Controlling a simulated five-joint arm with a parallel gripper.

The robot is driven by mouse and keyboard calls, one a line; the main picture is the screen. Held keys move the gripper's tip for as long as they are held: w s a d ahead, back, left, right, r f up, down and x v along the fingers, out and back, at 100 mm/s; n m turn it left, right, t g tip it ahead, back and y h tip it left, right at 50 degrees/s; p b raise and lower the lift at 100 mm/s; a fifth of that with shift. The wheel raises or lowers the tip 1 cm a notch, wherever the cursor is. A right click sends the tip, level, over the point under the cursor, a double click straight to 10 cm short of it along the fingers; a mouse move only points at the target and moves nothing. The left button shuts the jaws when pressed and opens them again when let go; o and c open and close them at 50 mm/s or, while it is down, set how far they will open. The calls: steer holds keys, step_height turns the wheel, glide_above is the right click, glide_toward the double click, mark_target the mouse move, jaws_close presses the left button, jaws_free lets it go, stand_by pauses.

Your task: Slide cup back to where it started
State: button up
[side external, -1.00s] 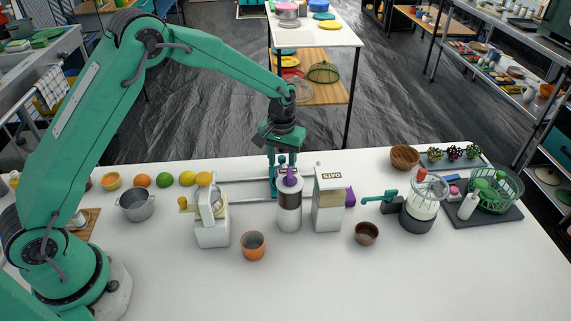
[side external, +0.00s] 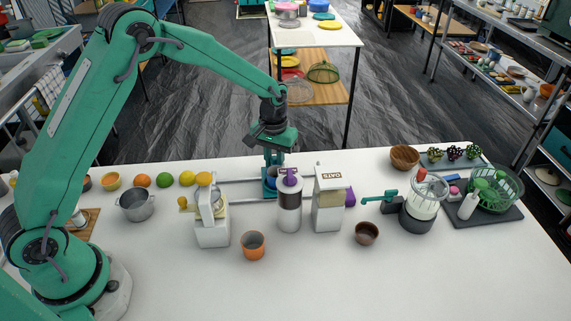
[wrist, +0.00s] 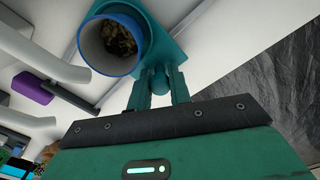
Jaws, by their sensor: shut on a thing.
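A blue cup (wrist: 84,47) with dark brown lumpy contents sits on a teal carriage (wrist: 185,35) in the wrist view. In the side view the cup (side external: 271,172) shows only partly, behind the purple-topped jar (side external: 289,205). My gripper (wrist: 158,82) is shut on a teal knob (wrist: 159,76) that sticks out of the carriage beside the cup. The fingers are beside the cup, not around it. In the side view my gripper (side external: 273,157) reaches down behind the jar, and its fingertips are largely hidden.
Pale rails (side external: 235,180) run along the table behind the jar. An orange cup (side external: 253,245) and brown bowl (side external: 367,233) stand in front. The front tabletop is clear.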

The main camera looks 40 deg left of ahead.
steer(key=shift+s+a, duration=2.25)
steer(key=shift+a, duration=0.05)
steer(key=o, duration=0.8)
steer(key=shift+c, duration=0.2)
steer(key=shift+r, duration=0.2)
step_height(320, 180, up, 7)
steer(key=shift+f, duration=0.2)
